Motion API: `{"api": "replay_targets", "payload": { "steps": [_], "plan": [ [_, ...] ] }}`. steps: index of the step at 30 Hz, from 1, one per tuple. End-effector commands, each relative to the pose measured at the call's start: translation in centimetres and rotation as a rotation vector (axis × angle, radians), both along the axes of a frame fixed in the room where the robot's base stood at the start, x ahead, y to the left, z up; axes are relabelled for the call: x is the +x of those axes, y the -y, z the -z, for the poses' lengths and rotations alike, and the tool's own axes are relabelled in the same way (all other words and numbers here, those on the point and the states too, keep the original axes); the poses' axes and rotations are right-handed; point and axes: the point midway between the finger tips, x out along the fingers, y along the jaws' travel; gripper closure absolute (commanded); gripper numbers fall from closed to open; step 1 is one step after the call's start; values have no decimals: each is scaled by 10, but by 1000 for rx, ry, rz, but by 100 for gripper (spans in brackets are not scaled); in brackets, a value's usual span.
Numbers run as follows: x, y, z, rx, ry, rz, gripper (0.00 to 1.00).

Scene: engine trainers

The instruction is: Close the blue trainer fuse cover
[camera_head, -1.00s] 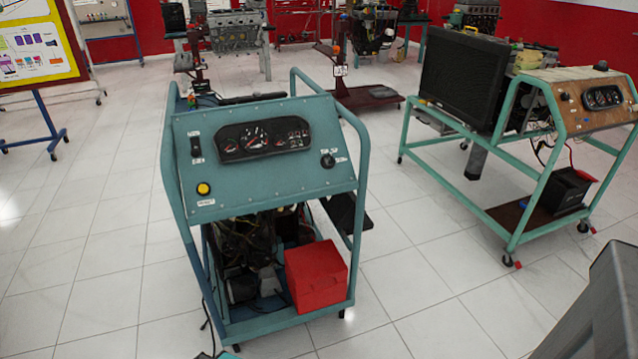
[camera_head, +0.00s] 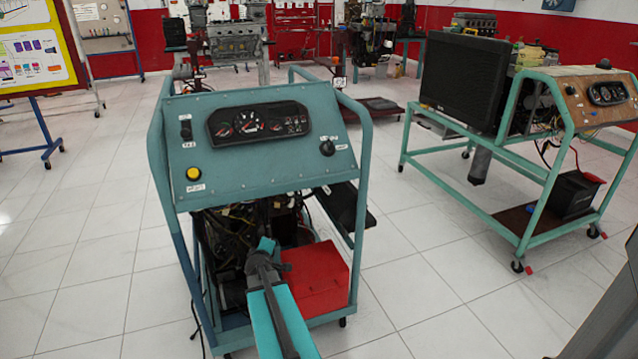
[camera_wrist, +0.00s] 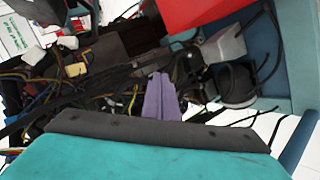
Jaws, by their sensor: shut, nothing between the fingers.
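The blue trainer (camera_head: 240,175) stands in the middle of the head view, a blue-green frame with a sloped gauge panel on top. Its open bay below holds dark parts and tangled wires. I cannot clearly pick out the fuse cover or tell its state. My gripper (camera_head: 266,243) is in front of the open bay, below the panel, left of the red box. In the wrist view my gripper (camera_wrist: 161,78) shows as two narrow purple fingers, shut and empty, pointing at the wiring (camera_wrist: 90,85). Whether it touches anything is unclear.
A red box (camera_head: 318,278) sits low in the trainer; it also shows in the wrist view (camera_wrist: 195,12). A grey block (camera_wrist: 224,43) lies near the fingers. A second trainer with a radiator (camera_head: 460,80) stands right. Tiled floor (camera_head: 90,250) is clear to the left.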

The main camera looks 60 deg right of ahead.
Motion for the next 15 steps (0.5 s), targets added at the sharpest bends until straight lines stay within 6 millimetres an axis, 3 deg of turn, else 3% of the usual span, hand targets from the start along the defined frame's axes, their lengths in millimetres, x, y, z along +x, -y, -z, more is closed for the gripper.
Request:
{"api": "replay_targets", "payload": {
  "steps": [1,6,9,15],
  "plan": [
    [-2,26,-10,-57,20,-3,100],
    [-16,93,-69,-262,62,-39,100],
    [-30,127,-103,-380,70,-56,100],
    [-57,172,-159,-571,68,-86,100]
  ]
}}
